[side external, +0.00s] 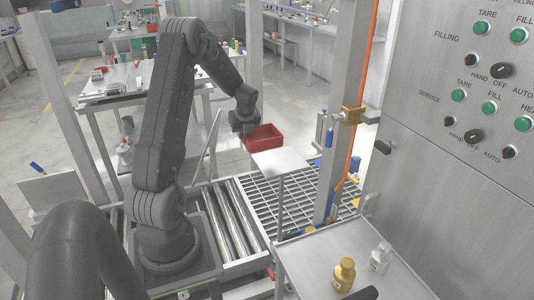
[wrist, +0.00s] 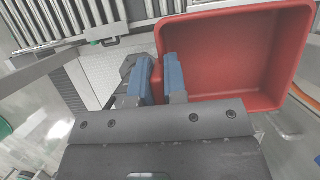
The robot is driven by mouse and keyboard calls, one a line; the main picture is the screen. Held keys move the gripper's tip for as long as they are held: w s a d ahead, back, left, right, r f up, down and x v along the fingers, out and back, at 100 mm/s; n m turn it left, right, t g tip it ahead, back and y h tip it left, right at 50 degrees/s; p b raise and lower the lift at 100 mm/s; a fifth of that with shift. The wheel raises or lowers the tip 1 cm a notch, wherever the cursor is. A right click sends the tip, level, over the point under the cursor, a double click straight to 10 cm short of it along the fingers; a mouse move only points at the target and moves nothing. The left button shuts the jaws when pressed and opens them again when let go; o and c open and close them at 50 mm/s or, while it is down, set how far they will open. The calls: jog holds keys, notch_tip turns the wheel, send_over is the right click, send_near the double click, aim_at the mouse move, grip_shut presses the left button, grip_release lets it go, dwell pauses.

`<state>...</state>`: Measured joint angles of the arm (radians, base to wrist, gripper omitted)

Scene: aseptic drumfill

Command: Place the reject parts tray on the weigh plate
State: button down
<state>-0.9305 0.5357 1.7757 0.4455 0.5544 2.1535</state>
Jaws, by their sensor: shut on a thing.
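The reject parts tray is a red, open, empty bin (side external: 264,137); in the wrist view the red tray (wrist: 235,55) fills the upper right. My gripper (side external: 245,128) is shut on the tray's near-left wall, with one blue-padded finger on each side of it in the wrist view (wrist: 159,78). The weigh plate looks to be the flat pale square plate (side external: 281,163) on a post. In the side view the tray is just behind and above the plate's far edge and looks level. I cannot tell whether they touch. The plate is not clearly visible in the wrist view.
A roller conveyor (side external: 226,222) and a floor grating (side external: 290,208) lie below. An upright post with an orange cable (side external: 342,110) and a control cabinet (side external: 450,150) stand to the right. A steel table (side external: 330,255) with a gold bottle (side external: 343,274) and a white bottle (side external: 380,256) is in front.

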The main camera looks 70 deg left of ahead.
aim_at(263, 141)
jog(key=w+f, duration=0.1)
jog(key=w, duration=0.1)
jog(key=w+d+f, duration=0.1)
jog(key=w, duration=0.1)
jog(key=w+f, duration=0.2)
jog(key=shift+w+d, duration=0.3)
jog(key=shift+w, duration=0.05)
jog(key=shift+f, duration=2.05)
jog(key=shift+f, duration=0.15)
jog(key=c, duration=1.2)
grip_release()
jog(key=shift+o, duration=0.2)
